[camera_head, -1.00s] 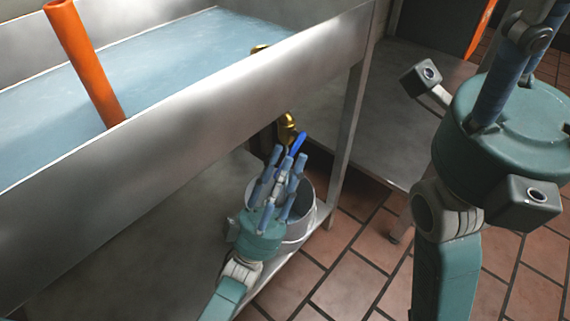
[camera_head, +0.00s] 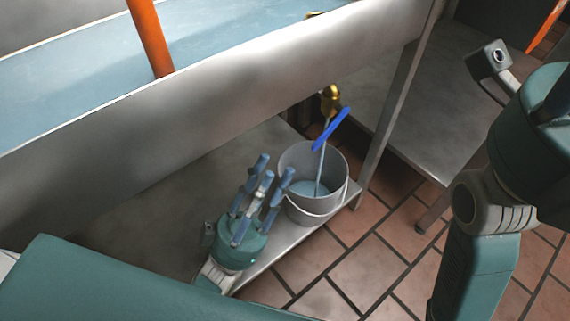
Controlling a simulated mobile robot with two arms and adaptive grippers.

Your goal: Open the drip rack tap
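The brass tap (camera_head: 331,98) sticks out under the rack's front wall. Its blue lever (camera_head: 331,129) slants down to the left. A thin pale-blue stream (camera_head: 320,172) runs from the tap into the grey bucket (camera_head: 301,206), which has pale-blue liquid in its bottom. My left gripper (camera_head: 271,168) is just left of the bucket, below and left of the lever and apart from it. Its blue fingers point up, spread and empty. My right gripper's teal body (camera_head: 540,130) is at the right edge. Its fingertips are out of the picture.
The metal rack (camera_head: 235,82) holds a blue sheet of liquid, with an orange pole (camera_head: 150,38) standing at it. The bucket stands on the lower shelf (camera_head: 125,205) near a rack leg (camera_head: 392,108). Another metal table (camera_head: 440,110) stands right. The tiled floor (camera_head: 385,265) is clear in front.

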